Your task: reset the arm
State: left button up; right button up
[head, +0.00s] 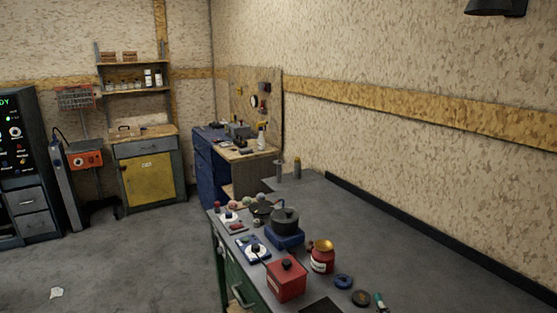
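Neither of my arms nor my left or right gripper shows in the head view. The task names no other object. The nearest work surface is a long grey bench (345,213) running along the right wall. On it stand a dark pot on a blue base (285,228), a red box with a dark knob (286,279) and a red jar with a gold opening (322,257).
Small dark discs (361,298) and a green-tipped item (380,301) lie near the bench's front. The bench's back is mostly bare. A blue cabinet workbench (207,166), a yellow-door cabinet (148,178) and a dark machine (24,165) stand farther off. Grey floor (130,260) is largely open.

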jog(key=s+f+m+g, duration=0.6)
jog(key=s+f+g, duration=0.7)
jog(key=s+f, duration=0.8)
jog(key=s+f+g+b, duration=0.1)
jog(key=s+f+b, duration=0.15)
jog(key=f, duration=1.25)
jog(key=s+f+g+b, duration=0.1)
jog(key=s+f+b, duration=0.15)
jog(key=f, duration=1.15)
pick_arm(q)
notch_tip(320, 180, down, 10)
jog(key=b, duration=0.5)
pick_arm(e)
jog(key=s+d+f+g, duration=0.1)
jog(key=s+d+f, duration=0.1)
jog(key=s+f, duration=1.1)
notch_tip(320, 180, down, 4)
jog(key=shift+s+d+r+n, duration=0.1)
jog(key=shift+s+d+n, duration=0.2)
jog(key=shift+s, duration=0.1)
pick_arm(q)
jog(key=shift+s, duration=0.1)
